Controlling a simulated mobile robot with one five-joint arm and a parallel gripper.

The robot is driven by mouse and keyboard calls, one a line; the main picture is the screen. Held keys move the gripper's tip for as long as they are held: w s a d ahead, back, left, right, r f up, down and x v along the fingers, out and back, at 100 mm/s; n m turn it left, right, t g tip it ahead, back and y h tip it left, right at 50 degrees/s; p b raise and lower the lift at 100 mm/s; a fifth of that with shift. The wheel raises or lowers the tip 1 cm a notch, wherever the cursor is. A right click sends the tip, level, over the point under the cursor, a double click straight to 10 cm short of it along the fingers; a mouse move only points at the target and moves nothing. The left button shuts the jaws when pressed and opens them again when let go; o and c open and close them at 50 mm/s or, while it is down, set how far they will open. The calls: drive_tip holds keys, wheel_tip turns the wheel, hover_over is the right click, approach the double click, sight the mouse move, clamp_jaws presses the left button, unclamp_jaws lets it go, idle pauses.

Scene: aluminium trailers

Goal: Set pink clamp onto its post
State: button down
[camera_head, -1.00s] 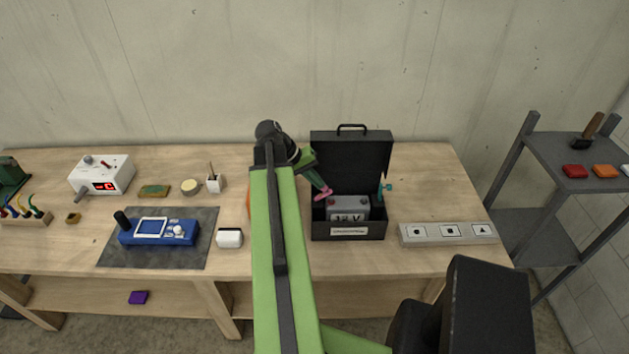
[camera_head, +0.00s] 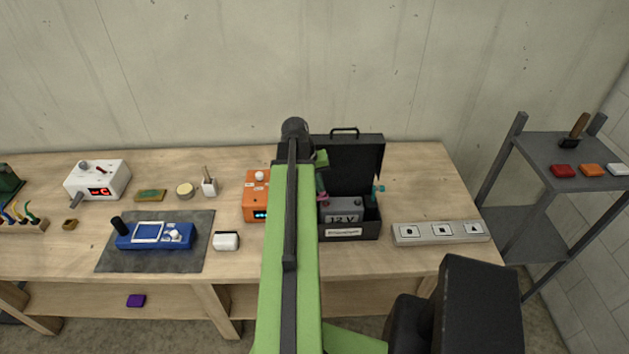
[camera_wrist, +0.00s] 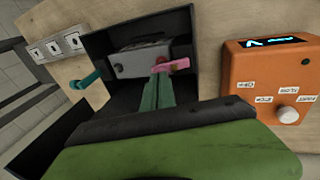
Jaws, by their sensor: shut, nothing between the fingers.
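The black case (camera_head: 346,164) stands open on the bench with the grey 12 V battery (camera_head: 342,212) inside. The pink clamp (camera_wrist: 174,65) lies at the battery's edge, right at my fingertips in the wrist view; only a sliver of it (camera_head: 323,197) shows in the head view. My gripper (camera_wrist: 162,74) is shut with nothing between the fingers, and its tips are beside or touching the clamp. My arm hides part of the case's left side. I cannot tell whether the clamp sits around a post. A teal clamp (camera_head: 377,188) is at the case's other side.
An orange box (camera_head: 255,203) with a lit display stands left of the case. A grey strip with three marked plates (camera_head: 440,233) lies to the right. A blue meter (camera_head: 155,236) lies on a dark mat farther left. The raised lid stands behind the battery.

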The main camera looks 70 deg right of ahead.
sight(327, 196)
drive_tip(key=s+t, duration=0.1)
drive_tip(key=s+f+t+y, duration=0.1)
drive_tip(key=shift+d+t, duration=0.3)
drive_tip(key=shift+d, duration=0.1)
drive_tip(key=shift+s+d+f+b, duration=0.15)
drive_tip(key=shift+s+f+b, duration=0.2)
drive_tip(key=shift+b, duration=0.1)
drive_tip(key=shift+w+a, duration=0.3)
drive_tip(key=shift+w, duration=0.45)
wheel_tip(327, 196, up, 12)
drive_tip(key=a+p, duration=0.1)
drive_tip(key=p, duration=1.1)
